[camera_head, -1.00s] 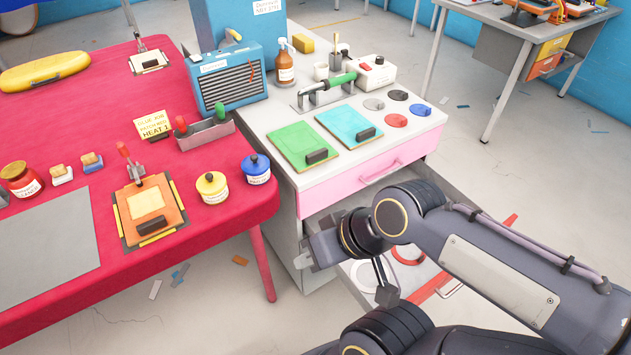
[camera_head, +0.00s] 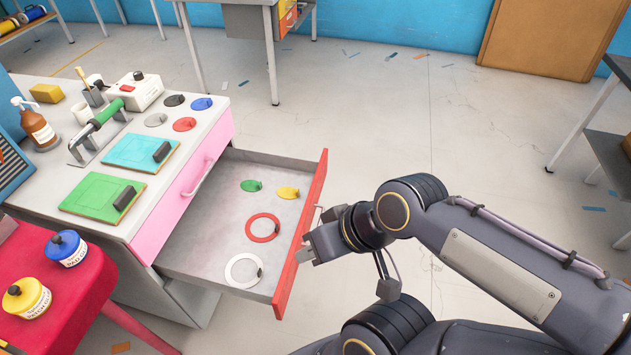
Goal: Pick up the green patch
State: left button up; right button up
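A small round green patch (camera_head: 251,185) with a dark tab lies flat in the open drawer (camera_head: 200,225), toward its back. A yellow patch (camera_head: 287,193) lies just right of it. A red ring (camera_head: 263,228) and a white ring (camera_head: 243,270) lie nearer the front. My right gripper (camera_head: 306,254) appears beside the drawer's red front panel, away from the green patch. No patch shows in it. Its fingers are small and partly seen, so I cannot tell whether they are open or touching the panel. My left gripper is not in view.
The cabinet top holds a green board (camera_head: 102,196), a cyan board (camera_head: 140,152) and several round patches, including a red one (camera_head: 185,124). A red table (camera_head: 60,310) stands at the lower left. The drawer's red front (camera_head: 302,240) is an upright edge.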

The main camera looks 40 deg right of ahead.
aim_at(247, 185)
jog(key=z, duration=0.75)
jog(key=u, duration=0.6)
jog(key=i+l+u, duration=0.1)
jog(key=u, duration=0.35)
jog(key=l+u, duration=0.15)
jog(key=u, duration=0.35)
jog(key=l+u, duration=0.2)
jog(key=u, duration=0.25)
jog(key=l+u, duration=0.2)
jog(key=u, duration=0.3)
jog(key=l+u, duration=0.15)
jog(key=u, duration=0.3)
jog(key=l+u, duration=0.2)
jog(key=u, duration=0.3)
jog(key=k+l+u, duration=0.35)
jog(key=l, duration=0.15)
jog(key=k+l+u, duration=0.7)
jog(key=k, duration=0.2)
jog(key=k+u, duration=0.35)
jog(key=k+l, duration=0.15)
jog(key=k, duration=0.45)
jog(key=k+l, duration=0.1)
jog(key=k, duration=0.5)
